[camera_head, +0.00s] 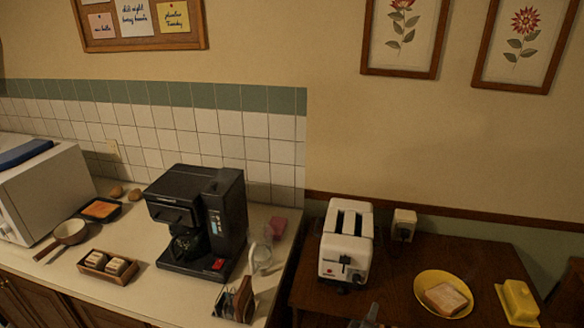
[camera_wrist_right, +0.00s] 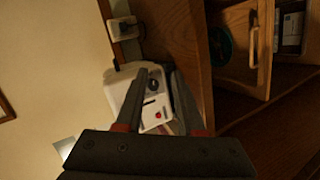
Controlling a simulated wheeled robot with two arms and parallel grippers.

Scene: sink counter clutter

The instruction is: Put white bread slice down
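The white bread slice (camera_head: 445,298) lies flat on a round yellow plate (camera_head: 425,284) on the dark wooden table. No gripper touches it. Only the tips of my right gripper (camera_head: 368,318) show, at the bottom edge of the head view, left of the plate and below the toaster. In the right wrist view the fingers of my right gripper (camera_wrist_right: 160,72) are apart with nothing between them. The white toaster (camera_head: 347,243) stands on the table left of the plate; it also shows beyond the fingers in the right wrist view (camera_wrist_right: 136,88). My left gripper is out of view.
A yellow butter dish (camera_head: 517,302) is right of the plate. A wall outlet (camera_head: 404,224) is behind the toaster. The counter at left holds a black coffee maker (camera_head: 200,222), a toast rack (camera_head: 236,300) and a microwave (camera_head: 50,190). An open wooden cabinet (camera_wrist_right: 235,50) shows in the wrist view.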

